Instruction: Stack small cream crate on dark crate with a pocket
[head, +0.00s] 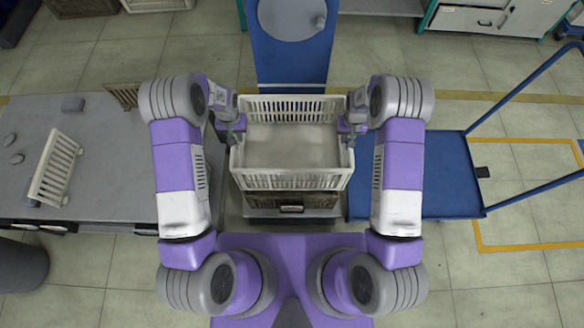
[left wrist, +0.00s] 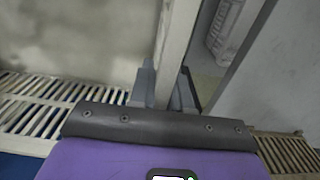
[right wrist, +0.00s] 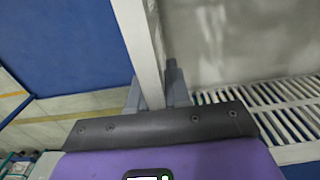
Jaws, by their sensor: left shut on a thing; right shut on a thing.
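The small cream crate (head: 292,181) is in the middle of the head view, with slatted long walls and an empty floor. My left gripper (head: 236,130) is shut on its left end wall, and my right gripper (head: 348,131) is shut on its right end wall. In the left wrist view the fingers (left wrist: 168,85) straddle the rim; in the right wrist view the fingers (right wrist: 158,85) do the same. The dark crate (head: 292,201) shows below the cream crate's near side, with a dark handle slot. The cream crate hides most of it, and I cannot tell whether they touch.
A grey table (head: 100,150) on the left holds another cream crate (head: 55,168), a brown slatted crate (head: 123,95) and small grey pieces. A blue platform cart (head: 450,175) is on the right. A blue panel (head: 290,65) stands behind the crates.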

